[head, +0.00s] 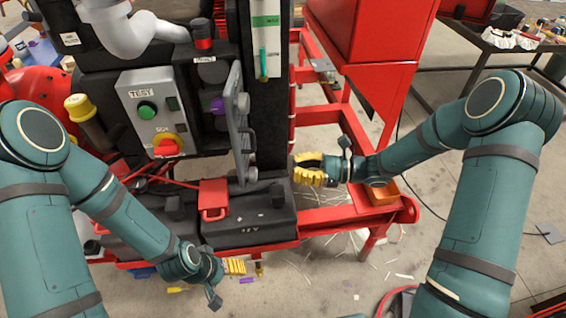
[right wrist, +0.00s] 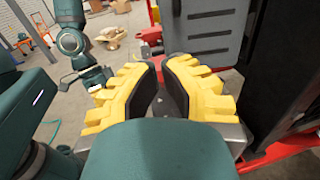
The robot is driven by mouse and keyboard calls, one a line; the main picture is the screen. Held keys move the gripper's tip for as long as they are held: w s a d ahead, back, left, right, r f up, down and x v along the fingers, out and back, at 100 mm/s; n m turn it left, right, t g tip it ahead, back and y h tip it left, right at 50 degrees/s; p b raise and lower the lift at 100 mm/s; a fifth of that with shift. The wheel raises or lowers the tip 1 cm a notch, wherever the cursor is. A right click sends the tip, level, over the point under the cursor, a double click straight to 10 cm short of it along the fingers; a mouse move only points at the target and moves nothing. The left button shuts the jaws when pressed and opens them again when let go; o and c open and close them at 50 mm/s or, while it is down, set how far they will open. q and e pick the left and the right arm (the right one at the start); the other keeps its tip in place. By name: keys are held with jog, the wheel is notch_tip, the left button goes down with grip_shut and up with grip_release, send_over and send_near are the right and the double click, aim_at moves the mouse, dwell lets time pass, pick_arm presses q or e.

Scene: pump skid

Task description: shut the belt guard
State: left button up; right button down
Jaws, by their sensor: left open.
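The belt guard appears to be the grey hinged panel (head: 236,125) with a bar handle. It stands swung out from the black machine body, seen nearly edge-on in the head view. A grey panel, likely the guard, also shows beyond my fingers in the right wrist view (right wrist: 198,28). My right gripper (head: 300,171) has yellow fingers, is open and empty, and is right of the guard's lower part, apart from it. Its fingers fill the middle of the right wrist view (right wrist: 160,72). My left gripper (head: 240,267) is open and low, in front of the skid's front edge.
A control box (head: 154,112) with a green button and red switch is left of the guard. A red padlock-like block (head: 213,199) sits on the black base (head: 245,225) below. A red frame (head: 340,212) runs to the right. Open floor lies beyond it.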

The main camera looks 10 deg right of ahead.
jog(key=w+a+b, duration=0.1)
jog(key=w+a, duration=0.1)
jog(key=a, duration=1)
jog(key=shift+w+a, duration=0.15)
jog(key=shift+a+f, duration=0.1)
jog(key=shift+a, duration=0.1)
